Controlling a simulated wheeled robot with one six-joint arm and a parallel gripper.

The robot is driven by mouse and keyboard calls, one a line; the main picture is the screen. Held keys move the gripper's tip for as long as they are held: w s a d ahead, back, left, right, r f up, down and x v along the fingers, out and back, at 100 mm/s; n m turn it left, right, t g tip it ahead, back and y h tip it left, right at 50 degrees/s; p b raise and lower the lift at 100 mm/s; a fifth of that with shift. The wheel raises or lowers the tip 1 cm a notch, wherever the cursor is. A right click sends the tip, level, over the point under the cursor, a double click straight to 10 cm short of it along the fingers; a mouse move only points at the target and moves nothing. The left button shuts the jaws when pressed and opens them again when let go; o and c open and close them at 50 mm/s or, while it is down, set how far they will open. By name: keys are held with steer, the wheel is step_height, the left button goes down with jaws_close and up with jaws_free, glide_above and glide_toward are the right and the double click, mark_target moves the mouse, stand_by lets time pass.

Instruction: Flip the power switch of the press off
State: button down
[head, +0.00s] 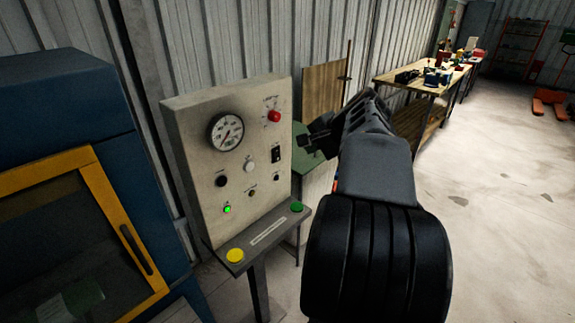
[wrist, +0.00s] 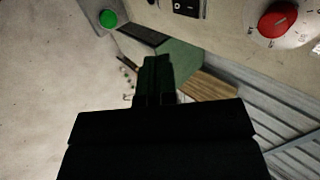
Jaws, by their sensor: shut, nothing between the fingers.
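The press's control panel (head: 240,178) is a beige upright plate at the centre left of the head view. Its power switch (head: 276,154) is a small black rocker near the right edge, below the red knob (head: 274,116). The switch (wrist: 186,6) also shows at the top edge of the wrist view, partly cut off. I cannot tell which way it is tipped. A green lamp (head: 227,209) glows low on the panel. My gripper (head: 304,140) is shut and empty, just right of the panel, apart from the switch. It shows dark in the wrist view (wrist: 156,66).
A shelf below the panel carries a yellow button (head: 235,255) and a green button (head: 296,206). A blue cabinet (head: 75,115) with a yellow-framed door stands left. A green-topped stand (head: 308,160) is behind my gripper. A workbench (head: 425,82) stands farther back; the right floor is mostly clear.

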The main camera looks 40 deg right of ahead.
steer(key=shift+f, duration=0.1)
stand_by(0.4)
steer(key=p, duration=0.1)
glide_toward(278, 161)
steer(key=s+d+f+x, duration=0.1)
steer(key=x, duration=0.4)
steer(key=shift+w+a+f, duration=0.1)
steer(key=shift+w+a, duration=0.25)
steer(key=shift+w, duration=0.2)
steer(key=shift+w+a+f, duration=0.1)
steer(key=shift+w+a, duration=0.2)
steer(key=shift+w, duration=0.25)
